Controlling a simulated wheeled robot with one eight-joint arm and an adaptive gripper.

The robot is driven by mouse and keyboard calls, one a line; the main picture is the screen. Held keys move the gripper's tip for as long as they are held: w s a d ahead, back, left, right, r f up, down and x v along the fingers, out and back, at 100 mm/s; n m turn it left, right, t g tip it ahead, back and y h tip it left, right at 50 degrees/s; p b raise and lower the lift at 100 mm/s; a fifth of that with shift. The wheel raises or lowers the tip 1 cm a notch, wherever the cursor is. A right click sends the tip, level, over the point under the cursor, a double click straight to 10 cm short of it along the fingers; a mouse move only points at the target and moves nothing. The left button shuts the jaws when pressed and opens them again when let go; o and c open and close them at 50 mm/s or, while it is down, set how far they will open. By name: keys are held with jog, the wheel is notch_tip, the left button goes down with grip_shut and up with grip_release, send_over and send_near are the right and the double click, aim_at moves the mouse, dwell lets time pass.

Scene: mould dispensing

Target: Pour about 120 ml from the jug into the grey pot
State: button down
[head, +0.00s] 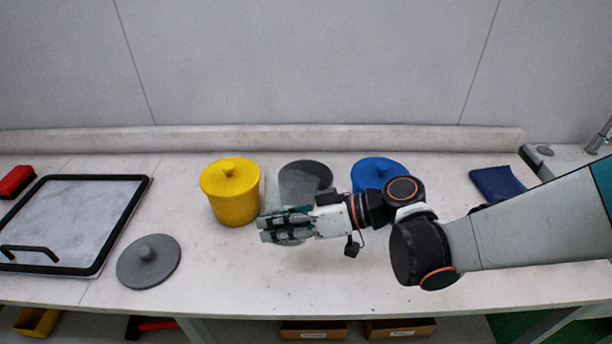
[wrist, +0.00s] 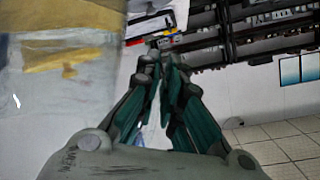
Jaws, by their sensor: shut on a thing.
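The grey pot (head: 320,170) stands at the back of the table without its lid, its dark round top partly covered by the jug. A clear, translucent jug (head: 293,188) is in front of it. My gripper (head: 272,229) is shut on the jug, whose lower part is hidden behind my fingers. I cannot tell the jug's exact tilt or its liquid level. In the wrist view my fingers (wrist: 167,65) are close together, and a blurred clear surface, likely the jug (wrist: 60,100), fills the left. The grey lid (head: 148,261) lies on the table at the left.
A lidded yellow pot (head: 231,195) stands left of the grey pot, and a lidded blue pot (head: 372,173) stands right of it, partly behind my arm. A black-rimmed tray (head: 75,220) and a red block (head: 16,180) are far left. A dark blue cloth (head: 497,183) lies right. The front middle is clear.

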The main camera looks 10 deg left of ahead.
dwell(0.8)
jog(key=shift+s+f+b, duration=0.3)
jog(key=shift+f+b, duration=0.2)
jog(key=shift+f, duration=0.1)
jog(key=shift+s+f+n+t+b, duration=0.45)
jog(key=shift+f+n+b, duration=0.3)
jog(key=shift+f, duration=1)
jog(key=shift+s+f+n+t+b, duration=0.5)
jog(key=shift+f+b, duration=0.35)
jog(key=shift+f, duration=0.95)
jog(key=shift+s+f+n+t+b, duration=0.3)
jog(key=shift+f+n+t+b, duration=0.4)
jog(key=shift+f, duration=1.05)
